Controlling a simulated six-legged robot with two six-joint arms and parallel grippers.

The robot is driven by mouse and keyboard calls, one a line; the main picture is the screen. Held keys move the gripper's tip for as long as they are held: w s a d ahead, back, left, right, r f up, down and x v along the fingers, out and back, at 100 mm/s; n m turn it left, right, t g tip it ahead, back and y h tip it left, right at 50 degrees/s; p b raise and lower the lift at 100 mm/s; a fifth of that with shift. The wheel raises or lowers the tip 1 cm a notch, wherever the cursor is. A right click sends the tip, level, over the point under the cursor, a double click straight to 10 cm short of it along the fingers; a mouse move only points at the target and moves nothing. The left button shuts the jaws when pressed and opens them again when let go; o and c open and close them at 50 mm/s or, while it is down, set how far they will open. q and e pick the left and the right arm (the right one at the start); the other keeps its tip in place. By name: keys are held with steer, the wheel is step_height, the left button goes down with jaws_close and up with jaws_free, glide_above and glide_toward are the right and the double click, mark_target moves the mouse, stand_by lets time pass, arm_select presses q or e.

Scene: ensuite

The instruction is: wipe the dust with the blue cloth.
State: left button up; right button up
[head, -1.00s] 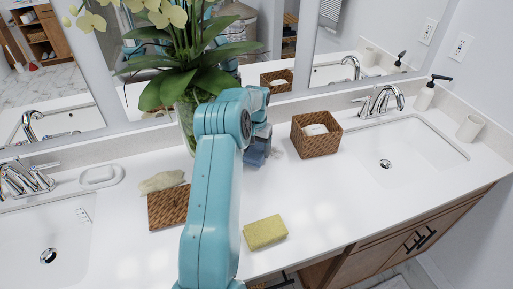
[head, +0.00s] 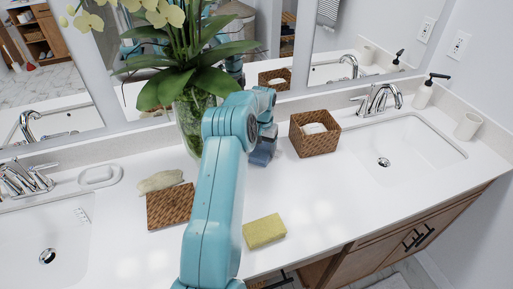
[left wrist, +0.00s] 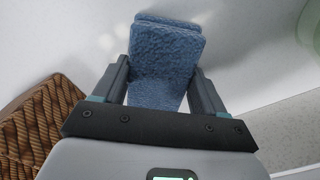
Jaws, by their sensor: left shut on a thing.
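The blue cloth (left wrist: 162,65) is a folded, textured pad in the left wrist view, held between the two fingers of my left gripper (left wrist: 163,85). In the head view the cloth (head: 262,157) shows low at the white counter, just left of the wicker basket. My left gripper (head: 266,138) is shut on it, partly hidden by my arm. I cannot tell whether the cloth touches the counter. Small dark specks that may be dust (head: 278,157) lie beside the cloth. My right gripper is not in view.
A wicker basket (head: 315,144) stands close right of the gripper. A glass vase with orchids (head: 190,125) stands close left. Sinks lie at both sides; mirrors stand behind.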

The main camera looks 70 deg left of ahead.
mark_target(281, 151)
arm_select(q)
steer(key=shift+w+d+f+p, duration=0.15)
steer(key=shift+w+p, duration=0.2)
steer(key=shift+w, duration=0.85)
steer(key=shift+w+d+r+p, duration=0.1)
steer(key=shift+w+p, duration=0.25)
steer(key=shift+w, duration=0.8)
steer(key=shift+w+p, duration=0.35)
steer(key=shift+w, duration=0.15)
steer(key=shift+w+d+p, duration=0.15)
steer(key=shift+w+p, duration=0.4)
steer(key=shift+w, duration=0.75)
steer(key=shift+s+f+b, duration=0.1)
steer(key=shift+s+b, duration=0.2)
steer(key=shift+b, duration=0.2)
steer(key=shift+s+b, duration=0.85)
steer(key=shift+s, duration=0.65)
steer(key=shift+s+a+f+b, duration=0.1)
steer(key=shift+s+a+b, duration=0.15)
steer(key=shift+s, duration=0.25)
steer(key=shift+s+b, duration=0.55)
steer(key=shift+s, duration=0.7)
steer(key=shift+s+a, duration=0.1)
steer(key=shift+s, duration=0.3)
steer(key=shift+s+a+b, duration=0.1)
steer(key=shift+s+b, duration=0.7)
steer(key=shift+s, duration=0.75)
steer(key=shift+r+p, duration=2.2)
steer(key=shift+r, duration=1)
